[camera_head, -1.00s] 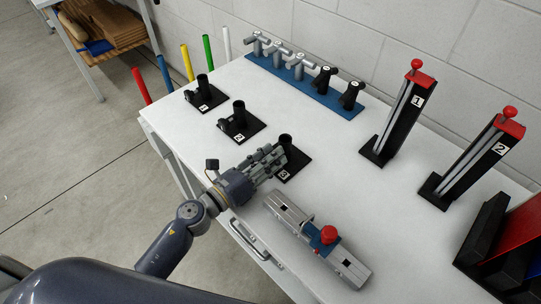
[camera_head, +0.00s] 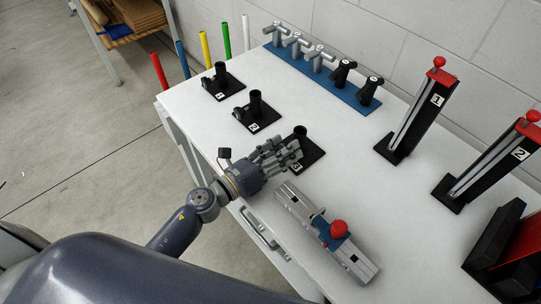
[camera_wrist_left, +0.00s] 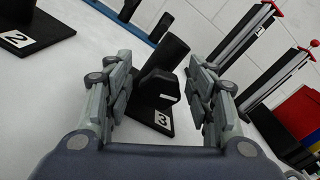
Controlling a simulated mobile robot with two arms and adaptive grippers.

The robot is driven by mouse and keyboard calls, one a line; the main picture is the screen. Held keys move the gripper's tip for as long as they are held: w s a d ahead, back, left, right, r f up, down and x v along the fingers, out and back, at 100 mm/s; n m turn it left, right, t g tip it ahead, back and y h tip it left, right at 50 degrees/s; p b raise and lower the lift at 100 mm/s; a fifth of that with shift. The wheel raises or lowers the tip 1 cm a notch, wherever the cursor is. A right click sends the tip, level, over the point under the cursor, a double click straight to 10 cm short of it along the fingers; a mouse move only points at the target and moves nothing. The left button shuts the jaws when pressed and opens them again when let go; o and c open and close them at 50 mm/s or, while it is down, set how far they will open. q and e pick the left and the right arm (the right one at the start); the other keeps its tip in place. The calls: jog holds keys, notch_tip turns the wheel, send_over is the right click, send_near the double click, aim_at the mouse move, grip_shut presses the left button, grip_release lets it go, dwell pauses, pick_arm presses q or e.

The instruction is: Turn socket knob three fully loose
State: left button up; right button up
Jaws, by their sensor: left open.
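Socket three is a black tube on a black base plate (camera_head: 314,158) marked 3, on the white table. It also shows in the left wrist view, where its tube (camera_wrist_left: 172,52) stands behind a black knob (camera_wrist_left: 158,88) on its near side. My left gripper (camera_head: 292,152) is open at this socket. In the left wrist view the fingers (camera_wrist_left: 160,88) lie left and right of the knob with gaps on both sides. In the head view the fingers hide the knob. My right gripper is in neither view.
Socket two (camera_head: 257,112) and socket one (camera_head: 223,82) stand farther back left. A grey rail fixture with a red knob (camera_head: 338,229) lies close to the right of my gripper. A blue rack (camera_head: 325,77) is at the back. Black towers (camera_head: 418,112) stand at right.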

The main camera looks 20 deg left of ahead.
pick_arm(q)
jog(key=v, duration=1.1)
jog(key=shift+s+a, duration=0.2)
jog(key=shift+s, duration=0.1)
jog(key=shift+c, duration=0.6)
